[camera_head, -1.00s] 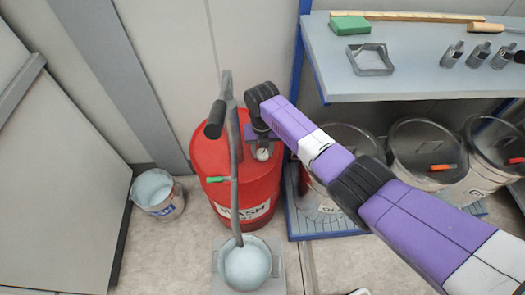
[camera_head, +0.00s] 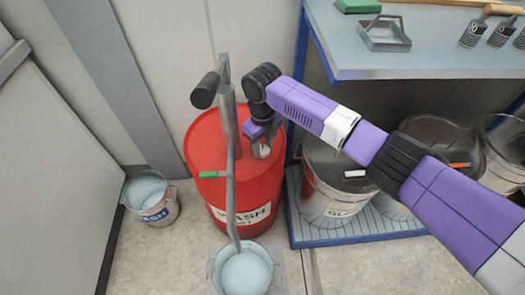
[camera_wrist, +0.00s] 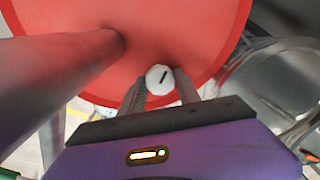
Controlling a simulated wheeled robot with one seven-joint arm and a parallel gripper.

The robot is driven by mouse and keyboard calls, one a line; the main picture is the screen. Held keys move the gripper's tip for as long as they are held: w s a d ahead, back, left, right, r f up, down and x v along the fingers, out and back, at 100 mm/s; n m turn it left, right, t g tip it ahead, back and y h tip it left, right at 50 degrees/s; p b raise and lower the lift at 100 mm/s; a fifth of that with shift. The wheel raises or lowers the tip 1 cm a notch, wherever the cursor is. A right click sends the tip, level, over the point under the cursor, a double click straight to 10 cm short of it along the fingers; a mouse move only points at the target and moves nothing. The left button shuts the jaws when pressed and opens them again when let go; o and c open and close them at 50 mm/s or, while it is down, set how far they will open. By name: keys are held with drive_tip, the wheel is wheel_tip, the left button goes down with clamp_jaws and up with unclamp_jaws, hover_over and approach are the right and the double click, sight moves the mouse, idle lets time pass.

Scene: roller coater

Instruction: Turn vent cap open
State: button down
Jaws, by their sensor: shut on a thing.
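The white vent cap (camera_wrist: 159,78) sits on top of the red WASH drum (camera_head: 230,207). A dark slot mark runs diagonally across its top in the wrist view. My gripper (camera_wrist: 160,86) has its two fingers on either side of the cap and is shut on it. In the head view my gripper (camera_head: 262,148) reaches down onto the drum top, and the cap shows only in part there. The drum's grey pump pipe (camera_head: 228,115) stands just left of my gripper and also shows large in the wrist view (camera_wrist: 55,80).
The pump's outlet pipe hangs over a bucket (camera_head: 246,275) in front. Another bucket (camera_head: 152,198) stands left. A shelf (camera_head: 410,65) and several drums on a blue-edged pallet (camera_head: 340,238) are to the right.

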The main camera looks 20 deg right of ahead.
idle(0.6)
drive_tip(key=c, duration=0.9)
unclamp_jaws()
drive_tip(key=shift+o, duration=0.2)
drive_tip(key=shift+r, duration=0.1)
